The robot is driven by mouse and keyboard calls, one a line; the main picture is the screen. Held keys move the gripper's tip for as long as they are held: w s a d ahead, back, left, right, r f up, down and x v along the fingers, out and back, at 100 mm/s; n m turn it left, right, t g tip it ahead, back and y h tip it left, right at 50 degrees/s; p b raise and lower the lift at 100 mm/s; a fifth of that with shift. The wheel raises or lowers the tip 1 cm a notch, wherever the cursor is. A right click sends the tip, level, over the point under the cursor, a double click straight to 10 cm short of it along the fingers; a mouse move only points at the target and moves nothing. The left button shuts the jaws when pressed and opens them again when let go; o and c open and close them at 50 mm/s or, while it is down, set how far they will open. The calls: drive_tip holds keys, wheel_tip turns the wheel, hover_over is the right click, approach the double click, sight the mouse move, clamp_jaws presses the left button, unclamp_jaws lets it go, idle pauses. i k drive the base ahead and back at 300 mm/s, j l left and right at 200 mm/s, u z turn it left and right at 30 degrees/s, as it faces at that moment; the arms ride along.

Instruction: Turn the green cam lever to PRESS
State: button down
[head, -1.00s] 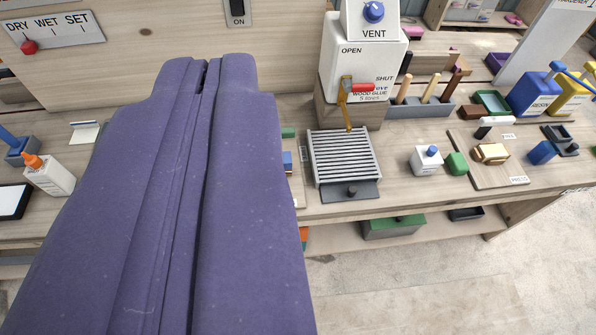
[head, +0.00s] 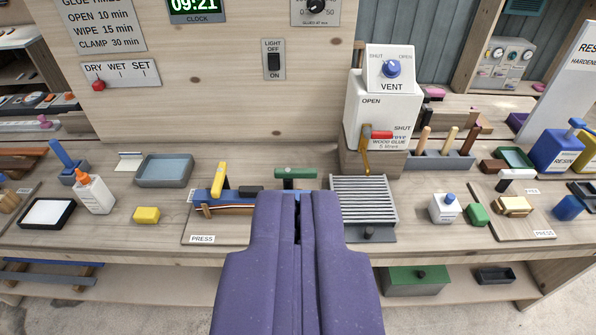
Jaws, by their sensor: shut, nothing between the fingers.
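The green cam lever (head: 296,173) stands at the right end of a blue clamp press (head: 203,195) on the bench, its bar lying crosswise in the picture. A yellow lever (head: 219,178) stands at the press's left part, and strips of wood show in the press. A PRESS label (head: 203,239) is on the board (head: 225,240) under it. My purple gripper (head: 298,196) is shut and empty. Its tips appear just below the green lever in the picture and hide the right part of the press; I cannot tell how far apart they are.
Right of my gripper is a slatted grey rack (head: 365,200), with a white glue dispenser (head: 372,118) behind it. A white glue bottle (head: 95,192) and a yellow block (head: 146,215) are to the left. A panel with a light switch (head: 273,60) rises behind.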

sight(288, 173)
drive_tip(key=i+j+z, duration=0.25)
drive_tip(key=i+j, duration=1.55)
